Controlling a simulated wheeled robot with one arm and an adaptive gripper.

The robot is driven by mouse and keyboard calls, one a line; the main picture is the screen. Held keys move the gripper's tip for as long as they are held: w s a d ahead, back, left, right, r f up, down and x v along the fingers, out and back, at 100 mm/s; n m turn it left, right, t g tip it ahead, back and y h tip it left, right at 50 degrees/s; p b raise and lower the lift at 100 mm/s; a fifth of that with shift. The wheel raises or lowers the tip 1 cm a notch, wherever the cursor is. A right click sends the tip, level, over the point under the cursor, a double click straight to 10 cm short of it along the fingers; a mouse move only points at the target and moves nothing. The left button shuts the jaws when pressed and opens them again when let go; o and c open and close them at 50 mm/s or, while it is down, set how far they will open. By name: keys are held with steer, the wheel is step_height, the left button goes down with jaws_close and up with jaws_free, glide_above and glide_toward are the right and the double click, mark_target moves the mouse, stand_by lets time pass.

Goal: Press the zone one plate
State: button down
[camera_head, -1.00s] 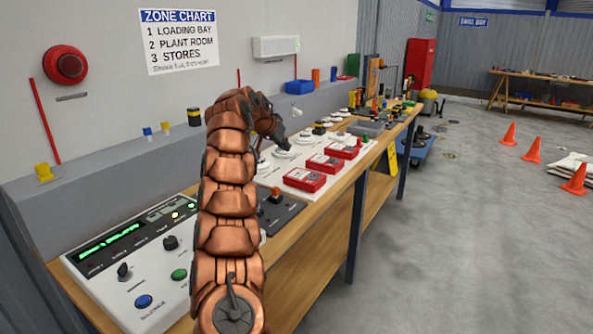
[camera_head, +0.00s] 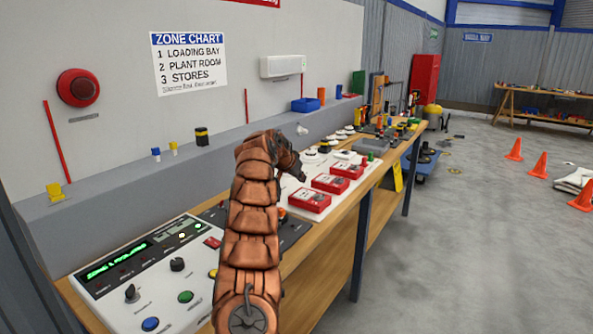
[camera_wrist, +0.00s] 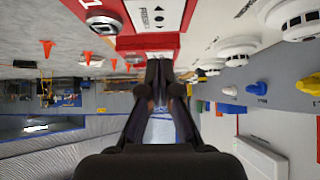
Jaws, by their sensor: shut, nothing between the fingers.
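Three red call-point boxes stand in a row on a white board: the near one (camera_head: 309,201), the middle one (camera_head: 330,184) and the far one (camera_head: 347,169). Their zone labels are too small to read, so I cannot tell which is zone one. My gripper (camera_head: 300,174) is shut and empty, pointing down just behind the near box; my arm partly hides it. In the wrist view, which is upside down, the shut fingertips (camera_wrist: 159,68) reach toward a red box with a white plate (camera_wrist: 155,14). I cannot tell whether they touch it.
A control panel (camera_head: 120,300) with knobs and buttons lies at the near left of the bench. White round detectors (camera_head: 312,156) stand behind the boxes. The zone chart (camera_head: 189,62) hangs on the wall. Orange cones (camera_head: 538,165) stand on the open floor at right.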

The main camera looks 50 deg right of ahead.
mark_target(306, 192)
steer(key=shift+w+d+f, duration=0.1)
steer(key=shift+d+f, duration=0.25)
steer(key=shift+f, duration=0.45)
steer(key=shift+f+p, duration=0.3)
steer(key=shift+f, duration=1.25)
steer(key=shift+f, duration=0.1)
